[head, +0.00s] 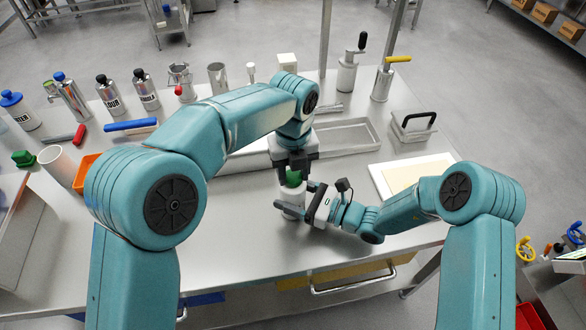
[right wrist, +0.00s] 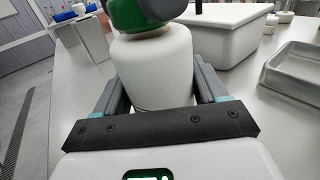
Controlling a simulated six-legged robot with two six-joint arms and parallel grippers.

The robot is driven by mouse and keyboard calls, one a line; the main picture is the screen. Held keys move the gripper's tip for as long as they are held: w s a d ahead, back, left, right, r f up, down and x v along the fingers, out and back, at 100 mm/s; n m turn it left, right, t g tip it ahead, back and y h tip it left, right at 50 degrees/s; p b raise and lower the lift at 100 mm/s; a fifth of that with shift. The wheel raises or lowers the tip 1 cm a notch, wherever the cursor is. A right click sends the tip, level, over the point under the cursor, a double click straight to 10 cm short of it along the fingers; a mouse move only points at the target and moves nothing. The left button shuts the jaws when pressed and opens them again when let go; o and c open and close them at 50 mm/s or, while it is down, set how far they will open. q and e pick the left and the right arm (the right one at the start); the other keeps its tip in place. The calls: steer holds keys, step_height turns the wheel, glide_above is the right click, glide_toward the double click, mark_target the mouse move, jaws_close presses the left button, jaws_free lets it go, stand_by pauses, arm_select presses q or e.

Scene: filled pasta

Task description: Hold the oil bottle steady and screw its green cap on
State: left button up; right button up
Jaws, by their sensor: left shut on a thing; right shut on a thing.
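The white oil bottle (head: 291,198) stands upright on the steel table in the head view. It fills the middle of the right wrist view (right wrist: 153,72). My right gripper (head: 300,196) is shut around the bottle's body, one finger on each side in the right wrist view (right wrist: 158,92). The green cap (head: 293,178) is at the bottle's top, and it also shows at the top of the right wrist view (right wrist: 124,14). My left gripper (head: 294,168) points down from above and is shut on the cap. The bottle's neck is hidden, so I cannot tell how far the cap is seated.
A shallow steel tray (head: 340,137) lies behind the bottle. A cream board (head: 412,175) is to the right, with a black-handled press (head: 413,128) behind it. Several canisters and bottles line the back left edge. The table in front of the bottle is clear.

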steer(key=shift+f, duration=0.1)
jaws_close()
arm_select(q)
steer(key=m, duration=0.6)
steer(key=o, duration=1)
steer(key=shift+r, duration=2.2)
steer(key=shift+c, duration=0.3)
